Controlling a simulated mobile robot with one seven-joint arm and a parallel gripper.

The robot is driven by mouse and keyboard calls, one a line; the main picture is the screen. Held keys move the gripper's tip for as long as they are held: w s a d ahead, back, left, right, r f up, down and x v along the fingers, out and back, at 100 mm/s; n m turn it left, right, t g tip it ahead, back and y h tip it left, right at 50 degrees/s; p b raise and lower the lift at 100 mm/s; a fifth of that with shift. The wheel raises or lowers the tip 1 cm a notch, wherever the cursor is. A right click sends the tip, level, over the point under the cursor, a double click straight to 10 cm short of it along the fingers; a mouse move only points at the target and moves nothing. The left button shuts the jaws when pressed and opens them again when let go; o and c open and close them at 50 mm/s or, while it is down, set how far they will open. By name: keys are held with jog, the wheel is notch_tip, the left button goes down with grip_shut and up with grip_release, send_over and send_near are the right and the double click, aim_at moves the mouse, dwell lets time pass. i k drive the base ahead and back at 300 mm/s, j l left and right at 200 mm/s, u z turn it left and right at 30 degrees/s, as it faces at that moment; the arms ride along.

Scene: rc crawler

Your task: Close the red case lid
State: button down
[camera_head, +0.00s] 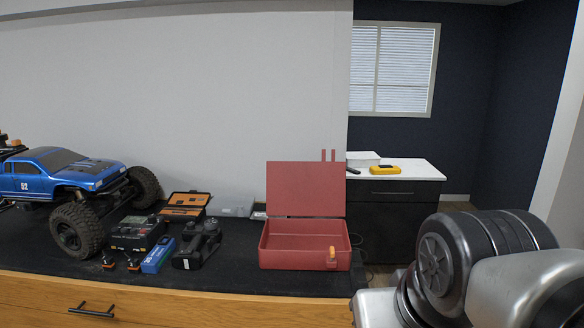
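The red case (284,258) sits near the right end of the black-topped bench, and its tray looks empty. Its lid (305,188) is open and stands about upright at the back of the tray. Two thin red tabs stick up above the lid's top right edge. A small orange-yellow latch (332,253) is at the front right of the case. My arm fills the lower right of the head view, to the right of the case and apart from it. My gripper is not in view.
A blue RC crawler (61,174) with big black tires stands at the left. Between it and the case are an open orange-and-black case (185,205), a black controller (197,245) and a blue box (158,255). A white-topped cabinet (397,172) stands behind on the right.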

aim_at(297, 189)
jog(key=l+u, duration=0.35)
jog(key=l, duration=0.15)
jog(key=k+l+u, duration=0.2)
jog(key=l+u, duration=0.15)
jog(key=l, duration=0.15)
jog(key=l+u, duration=0.6)
jog(key=u, duration=0.15)
jog(key=l+u, duration=0.4)
jog(key=i+l+u, duration=0.15)
jog(key=l+u, duration=0.15)
jog(key=l, duration=0.2)
jog(key=i+l+u, duration=0.1)
jog(key=l+u, duration=0.2)
jog(key=l, duration=1.3)
jog(key=l+z, duration=0.25)
jog(key=l, duration=0.65)
jog(key=i, duration=0.05)
